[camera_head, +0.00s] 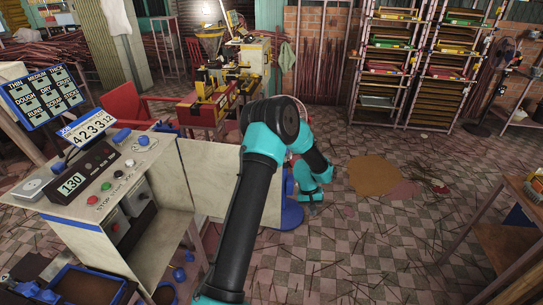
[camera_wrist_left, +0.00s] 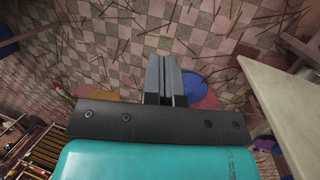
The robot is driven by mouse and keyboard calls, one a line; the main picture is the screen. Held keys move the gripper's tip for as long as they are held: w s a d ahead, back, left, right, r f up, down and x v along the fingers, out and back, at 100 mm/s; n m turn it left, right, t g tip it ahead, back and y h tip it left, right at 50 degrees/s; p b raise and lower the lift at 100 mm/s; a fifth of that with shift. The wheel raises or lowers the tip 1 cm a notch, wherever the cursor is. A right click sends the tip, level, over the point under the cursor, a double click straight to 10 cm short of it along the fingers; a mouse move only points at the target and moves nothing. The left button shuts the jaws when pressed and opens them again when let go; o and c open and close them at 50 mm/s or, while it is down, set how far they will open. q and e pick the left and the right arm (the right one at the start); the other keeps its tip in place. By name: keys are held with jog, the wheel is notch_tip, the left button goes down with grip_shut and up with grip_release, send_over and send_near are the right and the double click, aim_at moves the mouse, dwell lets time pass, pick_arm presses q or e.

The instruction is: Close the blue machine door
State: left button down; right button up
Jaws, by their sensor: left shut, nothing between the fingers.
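The blue-trimmed machine (camera_head: 115,190) stands at the left of the head view, with buttons and a display on its sloping panel. Its cream door panel (camera_head: 208,180) stands swung out to the right of the open cabinet. My left arm crosses in front of the panel's right part and hides it. My left gripper (camera_head: 310,199) is beyond the panel's right end, low over the floor; its fingers are hard to make out there. In the left wrist view the gripper (camera_wrist_left: 165,78) is shut and empty. A cream panel (camera_wrist_left: 285,105), likely the door, is right of the fingers, apart from them.
A red and yellow extruder (camera_head: 215,100) and a red chair (camera_head: 140,108) stand behind. Tray racks (camera_head: 390,60) are at the back right. A wooden table (camera_head: 510,245) is at the right edge. The tiled floor between has scattered sticks and much free room.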

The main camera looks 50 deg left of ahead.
pick_arm(q)
jog(key=w+a+r+n, duration=0.3)
jog(key=a+r+n, duration=0.1)
jog(key=a+r, duration=1.15)
jog(key=s+a+r+n+g, duration=0.1)
jog(key=s+a+r, duration=0.4)
jog(key=a+r, duration=0.5)
notch_tip(320, 180, up, 4)
jog(key=shift+s+n, duration=0.15)
jog(key=shift+n, duration=0.65)
jog(key=shift+a+f, duration=0.1)
jog(key=s+d+f, duration=0.2)
jog(key=d+f, duration=0.4)
jog(key=f, duration=0.4)
jog(key=shift+s+d+f, duration=0.15)
jog(key=shift+s+d, duration=0.05)
jog(key=shift+d, duration=0.15)
